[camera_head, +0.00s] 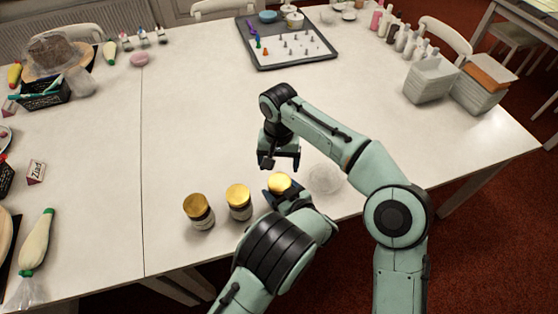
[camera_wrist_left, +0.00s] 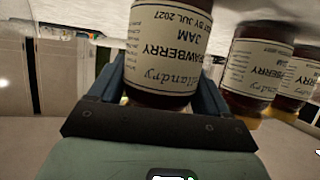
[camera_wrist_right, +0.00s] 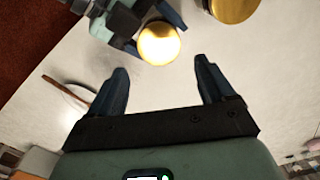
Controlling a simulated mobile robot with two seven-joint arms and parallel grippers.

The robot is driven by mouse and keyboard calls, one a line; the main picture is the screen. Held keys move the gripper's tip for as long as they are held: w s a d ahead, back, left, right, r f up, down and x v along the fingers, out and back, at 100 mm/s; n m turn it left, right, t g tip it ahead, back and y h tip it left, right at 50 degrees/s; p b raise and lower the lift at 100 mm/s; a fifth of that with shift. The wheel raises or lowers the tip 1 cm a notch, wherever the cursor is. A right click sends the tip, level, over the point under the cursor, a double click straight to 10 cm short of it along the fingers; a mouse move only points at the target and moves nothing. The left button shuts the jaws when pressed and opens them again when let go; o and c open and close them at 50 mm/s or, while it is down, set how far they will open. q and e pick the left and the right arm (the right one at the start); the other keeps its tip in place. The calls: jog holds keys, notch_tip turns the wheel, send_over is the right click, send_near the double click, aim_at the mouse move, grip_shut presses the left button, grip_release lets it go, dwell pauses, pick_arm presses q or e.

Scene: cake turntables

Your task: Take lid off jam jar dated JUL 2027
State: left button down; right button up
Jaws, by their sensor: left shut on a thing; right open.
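A jam jar with a gold lid (camera_head: 279,184) is the rightmost of three at the table's near edge. Its label, upside down in the left wrist view (camera_wrist_left: 160,45), reads strawberry jam and JUL 2027. My left gripper (camera_head: 287,194) is shut around its body, and the lid stays uncovered. My right gripper (camera_head: 280,160) is open and empty, just beyond and above this jar. In the right wrist view the jar's lid (camera_wrist_right: 158,43) lies ahead of the open fingers (camera_wrist_right: 163,70), apart from them.
Two other gold-lidded jars, a middle one (camera_head: 238,202) and a left one (camera_head: 199,212), stand close to the left. A clear round item (camera_head: 325,177) is just right of the held jar. A dark tray (camera_head: 262,62) is at the back. The table's middle is clear.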

aim_at(279, 182)
notch_tip(279, 182, down, 8)
jog(key=shift+r, duration=0.1)
dwell(0.4)
jog(key=c, duration=0.9)
jog(key=n, duration=0.3)
pick_arm(q)
jog(key=shift+d, duration=0.1)
pick_arm(e)
jog(key=n, duration=0.4)
jog(key=shift+n, duration=0.4)
jog(key=n, duration=0.4)
jog(key=shift+r, duration=0.1)
jog(key=n, duration=0.4)
